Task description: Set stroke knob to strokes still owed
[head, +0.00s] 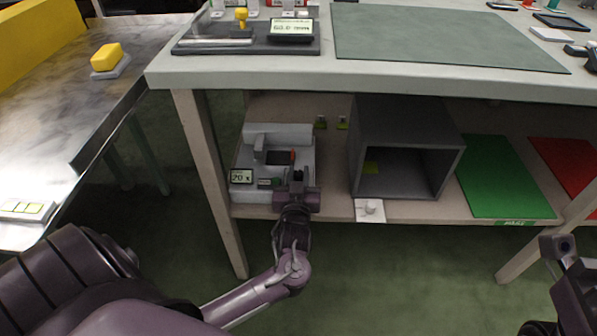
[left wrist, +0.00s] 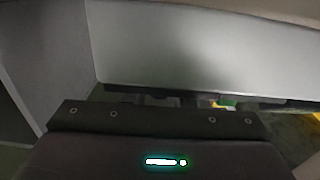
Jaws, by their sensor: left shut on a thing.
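A white machine (head: 278,133) stands on the lower shelf, with a small display (head: 241,176) that seems to read 20 t. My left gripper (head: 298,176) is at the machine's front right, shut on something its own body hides. In the left wrist view the dark gripper body fills the bottom, with a pale grey panel (left wrist: 200,45) close in front. A small white knob (head: 371,206) on a white plate sits at the shelf's front edge, right of my left gripper and apart from it. My right gripper (head: 560,248) is at the right edge; its jaws are unclear.
A grey open box (head: 403,115) stands right of the machine. A green mat (head: 495,175) and a red mat (head: 566,160) lie farther right. The worktop (head: 240,70) overhangs the shelf. A yellow block (head: 106,57) sits on the metal table at left.

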